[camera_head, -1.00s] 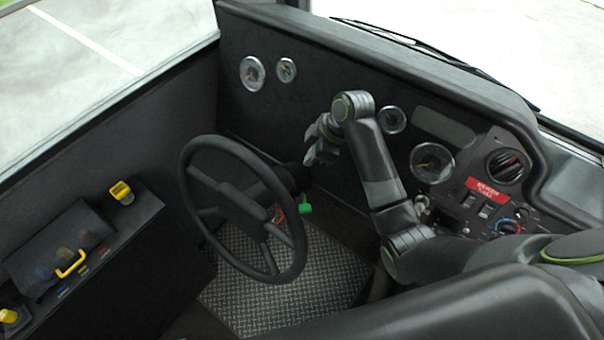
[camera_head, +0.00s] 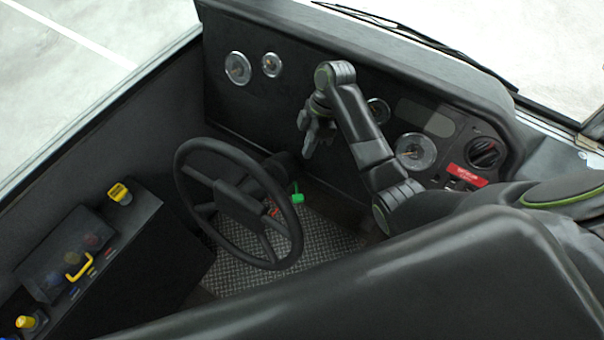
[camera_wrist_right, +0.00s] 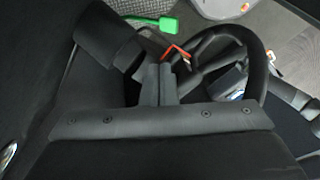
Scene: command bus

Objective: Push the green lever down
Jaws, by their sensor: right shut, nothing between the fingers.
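The green lever (camera_head: 297,197) sticks out at the right of the steering column, behind the steering wheel (camera_head: 240,204). In the right wrist view the green lever (camera_wrist_right: 165,22) lies near the top, beyond the fingertips. My right gripper (camera_head: 306,152) is above the lever in the head view, pointing down, apart from it. In the right wrist view its fingers (camera_wrist_right: 158,68) are together with nothing between them. A red lever (camera_wrist_right: 177,49) shows just past the fingertips there. My left gripper is not in view.
The dashboard with gauges (camera_head: 415,151) stands behind my right arm. A side console with yellow controls (camera_head: 119,193) is at the left. A dark seat back (camera_head: 400,285) fills the front right. Textured floor (camera_head: 330,232) shows beneath the lever.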

